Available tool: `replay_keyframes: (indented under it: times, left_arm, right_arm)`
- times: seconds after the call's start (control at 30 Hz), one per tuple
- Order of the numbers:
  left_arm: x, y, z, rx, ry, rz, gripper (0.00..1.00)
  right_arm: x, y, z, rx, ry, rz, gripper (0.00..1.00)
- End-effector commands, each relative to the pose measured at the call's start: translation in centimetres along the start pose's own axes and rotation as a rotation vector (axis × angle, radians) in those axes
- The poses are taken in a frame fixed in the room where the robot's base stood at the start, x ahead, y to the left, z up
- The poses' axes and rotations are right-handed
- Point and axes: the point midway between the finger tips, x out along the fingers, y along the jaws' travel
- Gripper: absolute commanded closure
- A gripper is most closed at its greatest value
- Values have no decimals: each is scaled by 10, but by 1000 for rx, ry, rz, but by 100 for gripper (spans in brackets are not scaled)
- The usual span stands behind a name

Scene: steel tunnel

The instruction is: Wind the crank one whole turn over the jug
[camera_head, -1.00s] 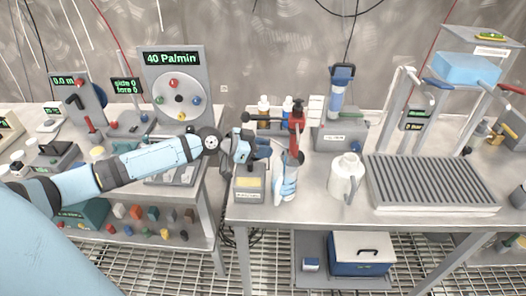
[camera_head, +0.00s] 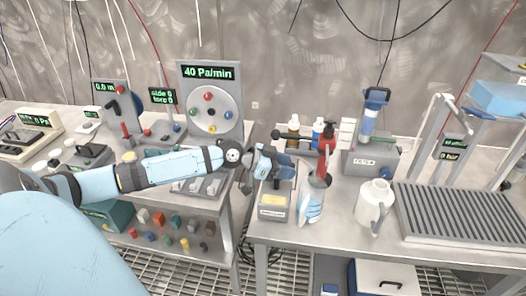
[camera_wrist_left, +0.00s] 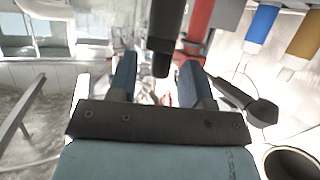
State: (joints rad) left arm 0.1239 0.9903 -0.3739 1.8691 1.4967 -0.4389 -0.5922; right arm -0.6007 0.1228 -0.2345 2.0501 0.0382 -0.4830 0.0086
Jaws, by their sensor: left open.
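The red crank stand (camera_head: 327,143) rises from the right-hand bench, with a dark bar reaching left from it to a black knob. The white jug (camera_head: 371,208) stands upright on the bench to the right of the stand. My left gripper (camera_head: 277,162) is left of the stand, above a grey box, and its fingers are partly hidden in the head view. In the left wrist view its two blue fingers (camera_wrist_left: 158,85) are apart. A black cylindrical grip (camera_wrist_left: 163,35) shows beyond and between them, with the red stand (camera_wrist_left: 200,28) just right. My right gripper is out of view.
The grey box (camera_head: 274,204) and a blue-and-white glove (camera_head: 311,207) sit in front of the stand. Small bottles (camera_head: 293,131) stand behind it. A ribbed grey tray (camera_head: 455,218) fills the bench right of the jug. A gap separates the two benches.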

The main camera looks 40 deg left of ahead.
Motion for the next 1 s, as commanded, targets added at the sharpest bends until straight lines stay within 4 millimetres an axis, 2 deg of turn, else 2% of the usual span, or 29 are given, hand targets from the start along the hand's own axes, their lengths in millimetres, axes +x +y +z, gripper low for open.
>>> replay_keyframes:
  times: [0.2, 0.4, 0.7, 1.0]
  left_arm:
    - [-43, 1, 3, 2, -5, 0, 55]
    - [-71, 0, 2, -1, -3, -1, 55]
    - [-102, 1, 0, -2, -1, 1, 55]
    - [-117, 0, 0, 0, 0, 0, 55]
  right_arm:
    - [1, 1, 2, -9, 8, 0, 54]
    - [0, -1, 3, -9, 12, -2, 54]
    - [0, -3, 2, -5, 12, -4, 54]
    - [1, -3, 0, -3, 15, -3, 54]
